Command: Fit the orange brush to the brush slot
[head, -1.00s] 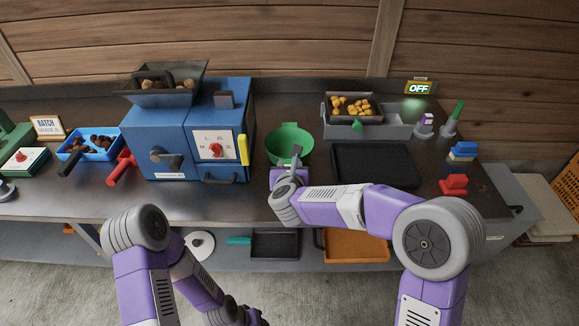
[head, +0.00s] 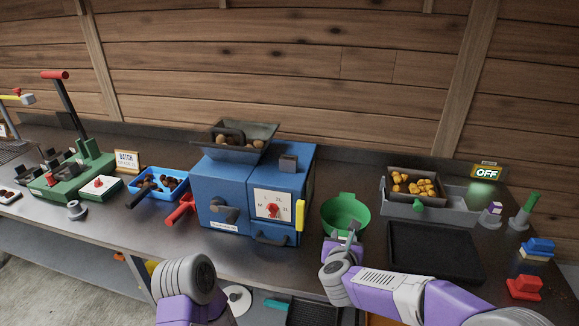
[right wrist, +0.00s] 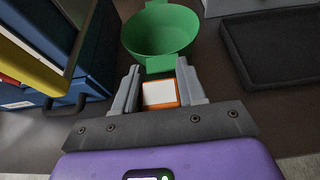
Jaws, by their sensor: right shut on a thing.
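My right gripper (head: 352,234) is in front of the green bowl (head: 345,214). In the right wrist view its two grey fingers (right wrist: 160,88) are shut on a small block with a white face and an orange rim (right wrist: 160,94), which I take to be the orange brush. Its bristles cannot be made out, and the gripper hides it in the head view. The bowl's tab (right wrist: 160,63) shows just past the fingertips; I cannot tell whether they touch. I cannot pick out the brush slot for certain. My left gripper is outside the frame.
The blue machine (head: 228,187) stands left of the bowl, with its yellow handle (head: 300,215) facing it. A black tray (head: 435,250) lies right of the gripper. Blue (head: 539,246) and red (head: 525,287) blocks sit at the right. A green machine (head: 85,178) stands far left.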

